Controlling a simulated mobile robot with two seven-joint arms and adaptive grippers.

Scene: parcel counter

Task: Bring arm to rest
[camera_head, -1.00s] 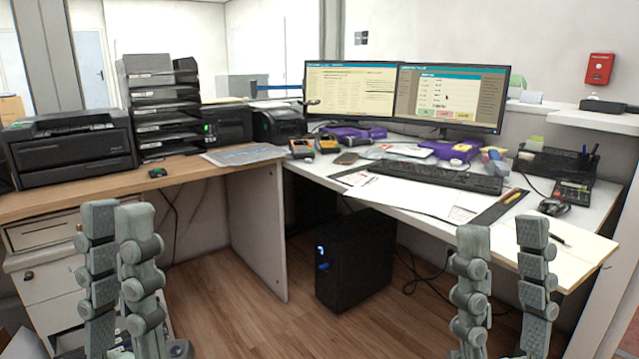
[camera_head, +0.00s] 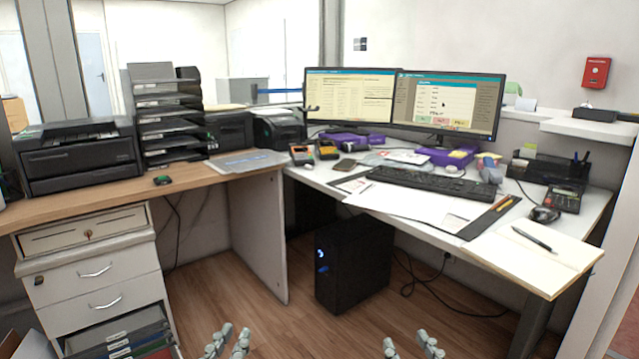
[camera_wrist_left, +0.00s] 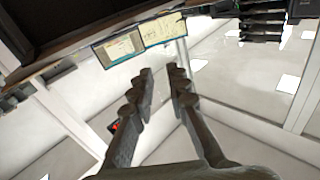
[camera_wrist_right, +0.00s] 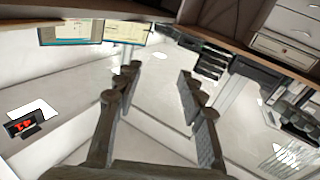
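My left gripper (camera_head: 229,338) shows only as grey fingertips at the bottom edge of the head view, above the wooden floor (camera_head: 265,315). In the left wrist view its two fingers (camera_wrist_left: 159,74) stand apart with nothing between them. My right gripper (camera_head: 411,343) also shows only as fingertips at the bottom edge, further right. In the right wrist view its fingers (camera_wrist_right: 158,73) are spread wider and hold nothing. Both grippers are clear of the desks. The rest of both arms is hidden in the head view.
A wooden counter (camera_head: 200,176) carries printers and a stack of black trays (camera_head: 168,120). A white desk (camera_head: 400,200) holds monitors, a keyboard and an open notebook (camera_head: 535,258). A drawer cabinet (camera_head: 95,265) stands at left, a black computer tower (camera_head: 355,264) under the desk. The front floor is free.

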